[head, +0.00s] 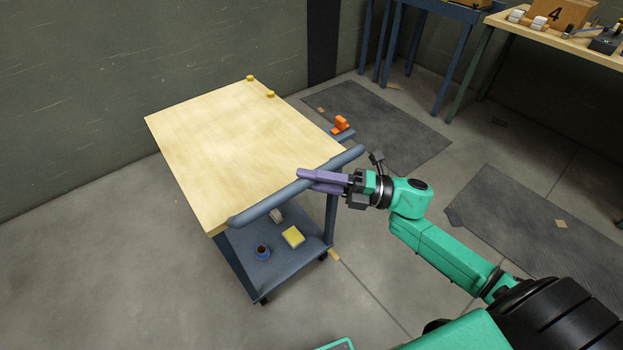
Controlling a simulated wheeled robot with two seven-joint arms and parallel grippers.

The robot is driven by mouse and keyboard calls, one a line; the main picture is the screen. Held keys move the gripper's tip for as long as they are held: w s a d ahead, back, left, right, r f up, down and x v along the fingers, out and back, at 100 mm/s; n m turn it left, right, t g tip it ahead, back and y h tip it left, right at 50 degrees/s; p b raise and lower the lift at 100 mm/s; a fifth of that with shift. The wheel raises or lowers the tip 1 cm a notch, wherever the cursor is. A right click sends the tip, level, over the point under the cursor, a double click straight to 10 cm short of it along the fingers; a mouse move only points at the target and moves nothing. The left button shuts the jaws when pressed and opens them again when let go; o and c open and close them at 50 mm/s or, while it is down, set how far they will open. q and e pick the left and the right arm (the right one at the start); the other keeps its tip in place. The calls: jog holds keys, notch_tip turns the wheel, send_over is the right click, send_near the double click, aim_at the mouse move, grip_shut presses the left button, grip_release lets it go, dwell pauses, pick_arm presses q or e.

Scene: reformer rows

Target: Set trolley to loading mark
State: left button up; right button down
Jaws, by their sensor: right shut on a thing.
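The trolley (225,135) has a pale wooden top, a blue-grey frame and a blue push handle (285,192) along its near right side. It stands on the concrete floor in the left middle of the head view. My right gripper (305,180), with purple fingers, is shut on the handle near its right part. My left gripper is out of view. Small tan marks show on the floor by the trolley's near wheel (335,256) and on the dark mats; I cannot tell which is the loading mark.
The lower shelf carries a blue cup (262,252) and a yellow block (293,237). An orange object (341,123) sits at the trolley's right side. Dark mats (400,135) lie to the right, with a workbench (530,25) behind. A wall (100,90) stands left and behind.

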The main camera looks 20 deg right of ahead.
jog(key=c, duration=0.6)
grip_release()
jog(key=shift+s+d+f, duration=0.1)
jog(key=shift+d+f, duration=0.05)
jog(key=shift+d, duration=0.2)
jog(key=b+v, duration=0.1)
jog(key=v, duration=1.2)
jog(key=shift+d+b, duration=0.35)
jog(key=shift+s, duration=0.1)
